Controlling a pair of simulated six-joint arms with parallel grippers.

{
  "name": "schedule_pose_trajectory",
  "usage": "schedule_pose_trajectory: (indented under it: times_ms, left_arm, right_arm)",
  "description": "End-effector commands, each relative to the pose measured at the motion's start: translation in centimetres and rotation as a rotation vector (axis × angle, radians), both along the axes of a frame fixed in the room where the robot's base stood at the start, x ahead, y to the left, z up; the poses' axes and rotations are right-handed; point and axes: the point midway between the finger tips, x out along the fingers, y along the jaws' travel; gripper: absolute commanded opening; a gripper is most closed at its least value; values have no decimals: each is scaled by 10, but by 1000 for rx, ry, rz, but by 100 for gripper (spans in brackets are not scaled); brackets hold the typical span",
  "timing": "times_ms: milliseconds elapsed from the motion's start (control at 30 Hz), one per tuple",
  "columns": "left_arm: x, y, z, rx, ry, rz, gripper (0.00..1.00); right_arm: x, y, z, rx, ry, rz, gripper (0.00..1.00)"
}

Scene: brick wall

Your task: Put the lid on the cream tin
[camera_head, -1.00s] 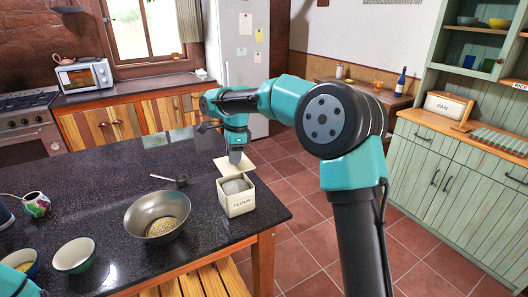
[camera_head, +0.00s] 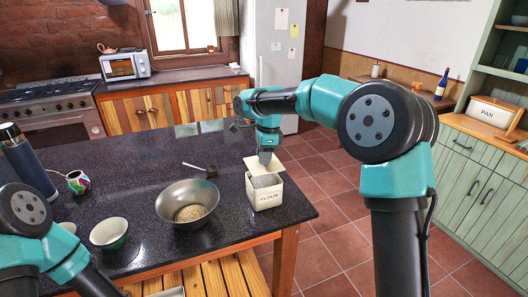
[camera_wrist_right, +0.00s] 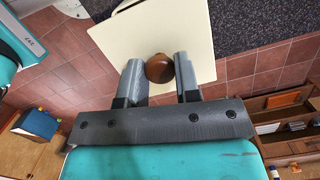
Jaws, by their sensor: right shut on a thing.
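The cream tin (camera_head: 267,198), marked FLOUR, stands upright and open near the right edge of the dark counter; pale grey contents show inside. My right gripper (camera_head: 265,158) is shut on the brown knob (camera_wrist_right: 159,69) of the square cream lid (camera_wrist_right: 125,37). In the head view the lid (camera_head: 282,168) shows just above and behind the tin's opening, partly hidden by the gripper. It does not cover the opening; whether it touches the rim I cannot tell. My left arm shows at the lower left, but its gripper is out of view.
A grey metal bowl (camera_head: 170,208) of grain stands left of the tin. A small dark scoop (camera_head: 209,170) lies behind the bowl. A green-white bowl (camera_head: 109,233), a patterned cup (camera_head: 78,182) and a dark flask (camera_head: 28,165) stand further left.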

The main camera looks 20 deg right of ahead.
Motion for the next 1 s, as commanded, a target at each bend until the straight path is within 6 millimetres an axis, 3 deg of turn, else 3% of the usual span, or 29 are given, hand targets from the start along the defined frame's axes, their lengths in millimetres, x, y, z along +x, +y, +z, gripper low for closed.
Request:
schedule_pose_trajectory:
  times_ms: [500, 1000]
  left_arm:
    - [0, 0, 0, 0, 0, 0, 32]
    - [0, 0, 0, 0, 0, 0, 32]
  right_arm:
    - [0, 0, -35, 0, 1, 0, 7]
    - [0, 0, -38, 0, 0, 0, 7]
